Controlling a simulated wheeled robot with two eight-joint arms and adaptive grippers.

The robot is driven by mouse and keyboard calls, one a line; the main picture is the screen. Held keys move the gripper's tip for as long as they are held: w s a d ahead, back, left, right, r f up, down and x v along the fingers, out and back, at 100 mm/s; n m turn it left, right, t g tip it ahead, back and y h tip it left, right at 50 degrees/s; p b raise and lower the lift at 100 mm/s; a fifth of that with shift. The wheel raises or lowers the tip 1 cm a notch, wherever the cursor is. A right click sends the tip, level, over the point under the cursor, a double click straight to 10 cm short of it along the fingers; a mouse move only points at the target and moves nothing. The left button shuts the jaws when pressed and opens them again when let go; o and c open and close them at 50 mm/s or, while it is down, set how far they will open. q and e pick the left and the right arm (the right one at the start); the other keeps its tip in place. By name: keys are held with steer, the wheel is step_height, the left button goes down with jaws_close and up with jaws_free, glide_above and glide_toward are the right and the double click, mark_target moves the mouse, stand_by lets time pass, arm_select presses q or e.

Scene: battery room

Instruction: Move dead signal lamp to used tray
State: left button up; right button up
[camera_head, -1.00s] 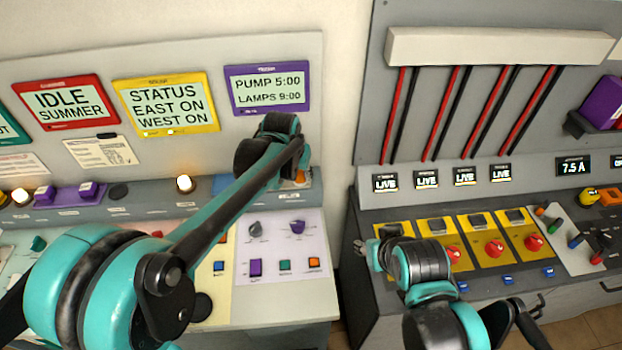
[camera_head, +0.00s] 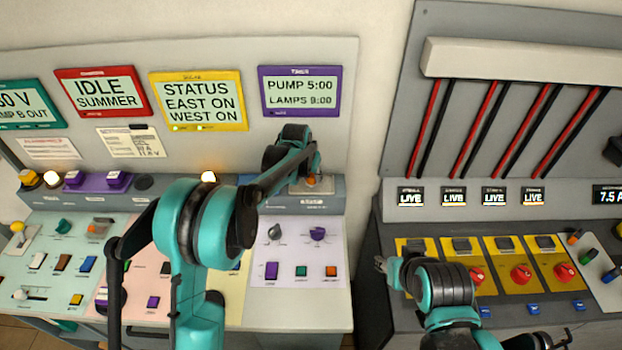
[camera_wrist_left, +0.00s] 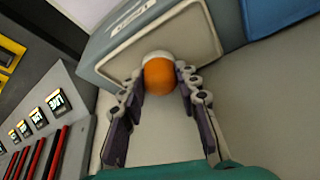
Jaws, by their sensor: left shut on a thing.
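The signal lamp is an orange dome (camera_wrist_left: 159,77) with a pale base in the left wrist view. Its base is against a grey labelled housing; I cannot tell if it is seated or free. My left gripper (camera_wrist_left: 160,84) is shut on the lamp, one finger on each side. In the head view the lamp (camera_head: 312,181) is a small orange spot at the right end of the console ledge, and my left gripper there is mostly hidden by its wrist. My right gripper (camera_head: 381,264) is over the right console's left edge; its jaw state is unclear. I cannot identify a used tray.
Lit lamps (camera_head: 208,177) and purple blocks (camera_head: 115,179) stand along the ledge. Switches and knobs cover the sloped panel below, including a purple knob (camera_head: 318,233). Red knobs (camera_head: 521,273) stand on the right console. A gap separates the consoles.

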arm_select(q)
steer(key=shift+f, duration=0.35)
steer(key=shift+f, duration=0.2)
steer(key=o, duration=1.1)
steer(key=shift+o, duration=0.2)
steer(key=shift+r, duration=0.15)
